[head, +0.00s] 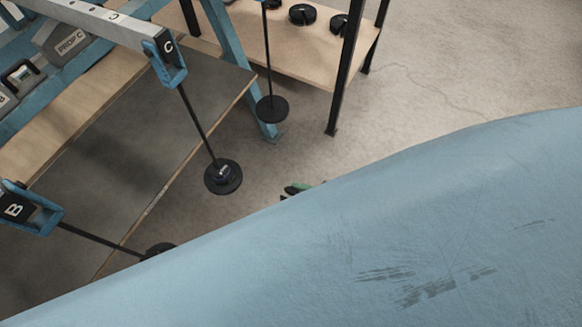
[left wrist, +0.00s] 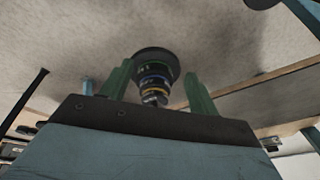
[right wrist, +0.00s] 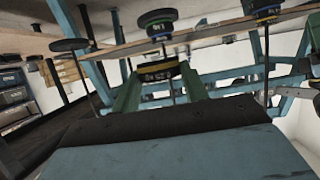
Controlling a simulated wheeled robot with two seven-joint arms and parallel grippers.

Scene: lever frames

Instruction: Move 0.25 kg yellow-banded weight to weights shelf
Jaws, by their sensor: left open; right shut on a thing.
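My right gripper (right wrist: 158,88) is shut on a black weight with a yellow band (right wrist: 158,71) in the right wrist view. In the head view only a small green and black part of this gripper (head: 298,188) shows past a large blue surface. My left gripper (left wrist: 158,88) is open in the left wrist view. Beyond and between its green fingers is a hanger's stack of black weights with blue and yellow bands (left wrist: 155,77); I see no contact. A wooden shelf (head: 290,55) with several black weights (head: 302,14) stands at the top of the head view.
Another hanger (head: 271,108) hangs before the shelf. Hanger B's plate (head: 158,250) is partly hidden by the blue surface. Floor right of the shelf is clear.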

